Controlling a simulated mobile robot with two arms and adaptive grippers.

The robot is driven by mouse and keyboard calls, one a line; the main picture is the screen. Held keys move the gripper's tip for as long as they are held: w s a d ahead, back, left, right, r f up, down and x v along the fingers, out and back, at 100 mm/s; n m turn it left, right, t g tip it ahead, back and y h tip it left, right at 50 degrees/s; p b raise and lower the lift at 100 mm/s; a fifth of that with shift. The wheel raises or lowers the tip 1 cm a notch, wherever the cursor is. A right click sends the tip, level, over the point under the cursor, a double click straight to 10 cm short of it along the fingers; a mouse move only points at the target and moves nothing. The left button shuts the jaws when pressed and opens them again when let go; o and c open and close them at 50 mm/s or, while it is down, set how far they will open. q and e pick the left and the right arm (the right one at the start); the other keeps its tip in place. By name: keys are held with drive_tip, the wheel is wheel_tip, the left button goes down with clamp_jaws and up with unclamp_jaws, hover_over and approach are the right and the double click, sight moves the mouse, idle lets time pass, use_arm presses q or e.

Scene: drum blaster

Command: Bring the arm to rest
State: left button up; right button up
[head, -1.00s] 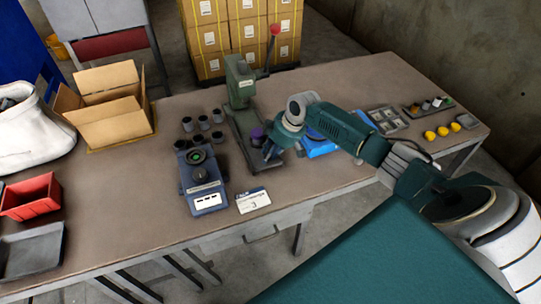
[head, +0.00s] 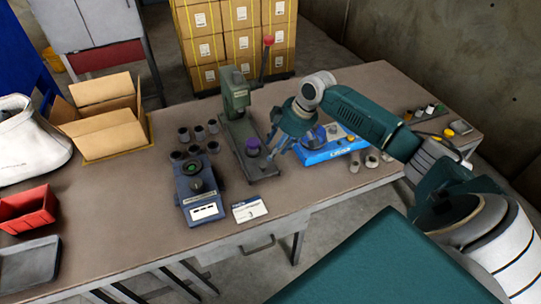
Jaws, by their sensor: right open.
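My right arm reaches in from the right over the workbench (head: 130,235). Its gripper (head: 277,147) points down, open and with nothing seen in it. It hangs just right of the green press (head: 237,95), near a purple-topped piece (head: 252,144) on the press base. A gap shows between the gripper and that piece, though height is hard to judge. My left gripper is not in view.
A blue unit (head: 325,153) sits behind the gripper. An open cardboard box (head: 105,128) and red bin (head: 27,207) stand left. The front middle is clear.

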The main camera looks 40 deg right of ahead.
drive_tip(key=shift+v, duration=0.75)
drive_tip(key=shift+a+f, duration=0.1)
